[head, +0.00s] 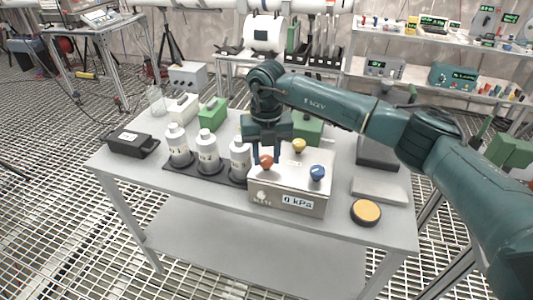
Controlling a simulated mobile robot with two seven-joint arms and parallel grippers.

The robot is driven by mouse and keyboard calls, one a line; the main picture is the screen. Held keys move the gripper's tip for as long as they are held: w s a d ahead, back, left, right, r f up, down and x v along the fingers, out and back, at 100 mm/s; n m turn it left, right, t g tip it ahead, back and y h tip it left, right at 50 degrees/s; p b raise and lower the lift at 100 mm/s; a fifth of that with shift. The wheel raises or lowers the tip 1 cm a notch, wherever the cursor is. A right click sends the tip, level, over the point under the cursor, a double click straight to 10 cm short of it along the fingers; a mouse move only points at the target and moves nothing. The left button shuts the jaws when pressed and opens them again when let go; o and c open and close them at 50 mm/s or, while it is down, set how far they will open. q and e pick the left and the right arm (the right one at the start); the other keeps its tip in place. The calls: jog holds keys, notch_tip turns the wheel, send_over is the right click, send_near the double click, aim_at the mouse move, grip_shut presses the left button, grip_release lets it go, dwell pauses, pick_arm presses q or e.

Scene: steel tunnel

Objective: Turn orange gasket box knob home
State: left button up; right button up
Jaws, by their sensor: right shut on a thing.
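The gasket box (288,200) is a pale metal box on the near part of the table, with a "0 kPa" label on its front. Its orange knob (266,162) is at the left of the top, a yellow knob (299,146) at the back and a blue knob (317,173) at the right. My right gripper (266,158) points down from above and is shut on the orange knob, whose marks and turn angle are too small to read. My left gripper is not in view.
Several white bottles (208,155) stand on a dark mat close left of the box. A black case (132,142) is at the table's left end. A round yellow-topped puck (366,212) and a grey slab (379,191) lie right of the box. Green blocks stand behind.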

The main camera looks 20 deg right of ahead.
aim_at(266, 159)
jog(key=shift+m, duration=1.6)
jog(key=o, duration=1)
jog(key=shift+r, duration=0.1)
notch_tip(266, 159, up, 13)
jog(key=shift+r+b, duration=0.1)
jog(key=shift+b, duration=0.45)
